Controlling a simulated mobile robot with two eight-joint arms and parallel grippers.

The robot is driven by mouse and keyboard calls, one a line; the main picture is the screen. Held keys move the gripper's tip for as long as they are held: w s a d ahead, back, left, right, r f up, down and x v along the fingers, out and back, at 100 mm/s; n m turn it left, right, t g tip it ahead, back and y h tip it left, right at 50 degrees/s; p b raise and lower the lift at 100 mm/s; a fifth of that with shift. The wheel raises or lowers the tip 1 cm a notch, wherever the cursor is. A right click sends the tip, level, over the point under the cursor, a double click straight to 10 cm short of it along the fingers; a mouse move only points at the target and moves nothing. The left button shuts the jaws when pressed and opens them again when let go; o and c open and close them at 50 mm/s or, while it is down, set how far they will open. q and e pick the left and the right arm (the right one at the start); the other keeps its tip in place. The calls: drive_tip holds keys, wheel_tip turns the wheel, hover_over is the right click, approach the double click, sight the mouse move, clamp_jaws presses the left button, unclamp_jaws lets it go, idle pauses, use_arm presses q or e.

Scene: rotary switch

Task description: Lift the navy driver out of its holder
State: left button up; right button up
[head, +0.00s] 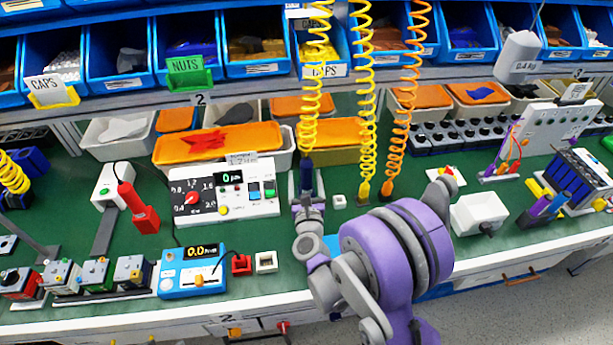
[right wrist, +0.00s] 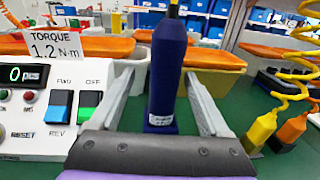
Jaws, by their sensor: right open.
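The navy driver (right wrist: 168,65) stands upright in the right wrist view, under a yellow coiled cord. Its lower end is at a dark navy base with a white label (right wrist: 160,121); I cannot tell where driver ends and holder begins. My right gripper (right wrist: 158,78) is open, with one grey finger on each side of the driver and visible gaps between. In the head view the driver (head: 306,172) is small and partly hidden by my right gripper (head: 306,190). My left gripper is not in view.
A torque controller box (head: 224,192) stands close left of the driver. Yellow (right wrist: 260,130) and orange (right wrist: 292,130) drivers stand to the right under coiled cords. Orange-lidded bins (head: 220,142) are behind.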

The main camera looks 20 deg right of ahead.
drive_tip(key=x, duration=0.2)
drive_tip(key=p+x, duration=0.1)
drive_tip(key=x, duration=0.1)
drive_tip(key=shift+w+d+r, duration=0.15)
drive_tip(key=shift+d+r, duration=0.05)
drive_tip(key=shift+d, duration=0.1)
drive_tip(key=shift+c, duration=1.2)
clamp_jaws()
